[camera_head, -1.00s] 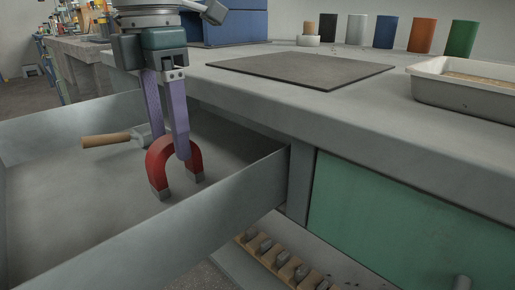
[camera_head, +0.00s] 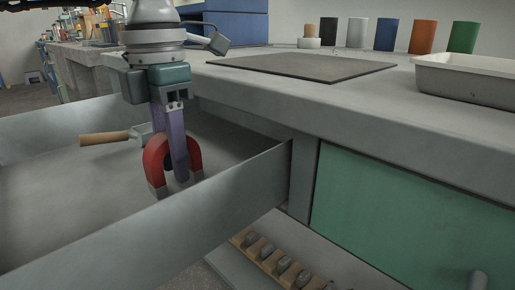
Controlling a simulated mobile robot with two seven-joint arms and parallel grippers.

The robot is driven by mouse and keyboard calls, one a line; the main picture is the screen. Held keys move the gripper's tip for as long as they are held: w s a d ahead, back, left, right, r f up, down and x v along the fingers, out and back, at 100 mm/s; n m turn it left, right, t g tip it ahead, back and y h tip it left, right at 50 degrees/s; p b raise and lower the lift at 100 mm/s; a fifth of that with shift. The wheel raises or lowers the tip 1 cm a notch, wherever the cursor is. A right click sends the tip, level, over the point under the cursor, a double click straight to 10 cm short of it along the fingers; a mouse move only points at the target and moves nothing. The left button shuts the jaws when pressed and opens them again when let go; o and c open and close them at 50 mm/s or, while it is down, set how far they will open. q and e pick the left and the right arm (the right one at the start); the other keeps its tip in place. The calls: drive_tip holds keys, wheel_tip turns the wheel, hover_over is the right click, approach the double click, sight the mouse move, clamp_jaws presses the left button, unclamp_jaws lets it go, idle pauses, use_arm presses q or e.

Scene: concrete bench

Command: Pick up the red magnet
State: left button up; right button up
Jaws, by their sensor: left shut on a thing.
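The red magnet (camera_head: 155,160) is a horseshoe with grey tips, in the open grey drawer (camera_head: 60,215) in the head view. It stands upright with its tips down. My left gripper (camera_head: 172,150) comes down from above with two purple fingers and is shut on the magnet's curved top. One finger passes in front of the arch and hides part of it. I cannot tell whether the tips touch the drawer floor. My right gripper is not in view.
A wooden-handled tool (camera_head: 105,138) lies in the drawer behind the magnet. The drawer's near wall (camera_head: 200,220) stands close in front. The bench (camera_head: 300,105) holds a dark mat (camera_head: 300,67), a pale tray (camera_head: 465,80) and several coloured cylinders.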

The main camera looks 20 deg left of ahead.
use_arm(q)
clamp_jaws()
idle(0.7)
drive_tip(key=shift+r, duration=0.1)
wheel_tip(320, 180, up, 20)
drive_tip(key=p, duration=0.7)
drive_tip(key=shift+o, duration=1.2)
unclamp_jaws()
clamp_jaws()
